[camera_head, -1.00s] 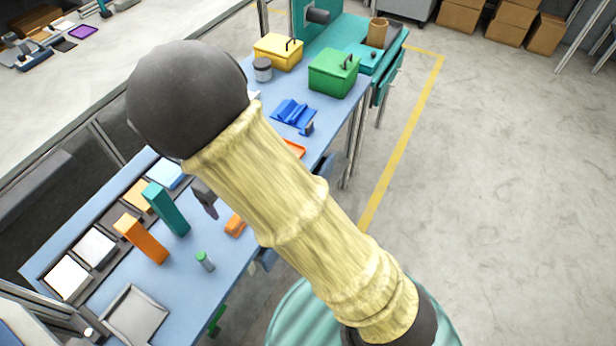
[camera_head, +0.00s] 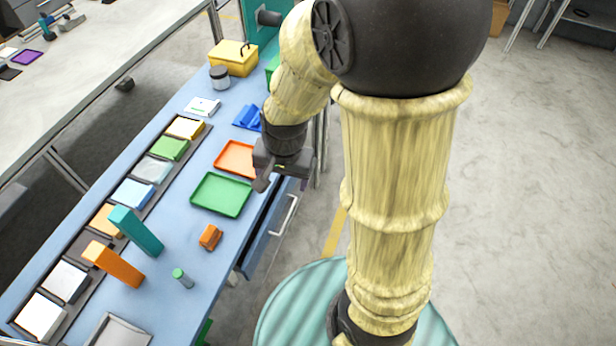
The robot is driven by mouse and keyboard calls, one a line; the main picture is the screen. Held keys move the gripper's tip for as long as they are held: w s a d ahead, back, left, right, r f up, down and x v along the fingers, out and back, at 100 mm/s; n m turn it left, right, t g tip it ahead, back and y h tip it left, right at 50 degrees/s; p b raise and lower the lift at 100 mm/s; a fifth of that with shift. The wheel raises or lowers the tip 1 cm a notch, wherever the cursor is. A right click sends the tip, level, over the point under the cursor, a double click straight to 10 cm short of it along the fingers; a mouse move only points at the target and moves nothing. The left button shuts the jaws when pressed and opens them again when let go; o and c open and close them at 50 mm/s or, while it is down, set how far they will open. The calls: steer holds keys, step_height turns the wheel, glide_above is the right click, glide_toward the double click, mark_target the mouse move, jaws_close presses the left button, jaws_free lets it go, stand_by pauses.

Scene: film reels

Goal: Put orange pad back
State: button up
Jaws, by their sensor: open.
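A small orange block-like piece (camera_head: 210,237) lies on the blue table, below the green tray. It may be the orange pad, but I cannot tell for sure. A pale orange tile (camera_head: 107,222) sits in the dark rack along the table's left side, partly hidden by a tall teal block. My gripper (camera_head: 281,180) is open, above the table's right edge beside the green tray. It is up and to the right of the small orange piece and apart from it. I see nothing between its fingers.
A tall teal block (camera_head: 136,231) and a tall orange block (camera_head: 114,264) stand near the rack. A green tray (camera_head: 221,195), an orange tray (camera_head: 233,158) and a small green-topped cylinder (camera_head: 183,279) are on the table. A drawer (camera_head: 268,232) stands open at the right edge.

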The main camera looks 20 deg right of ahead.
steer(key=s+d+r+n, duration=0.1)
steer(key=s+d+n, duration=0.2)
steer(key=n, duration=0.3)
steer(key=shift+s+d+r+t+h, duration=0.2)
steer(key=shift+d+r+t+h, duration=0.15)
steer(key=shift+d, duration=0.5)
steer(key=shift+c, duration=0.3)
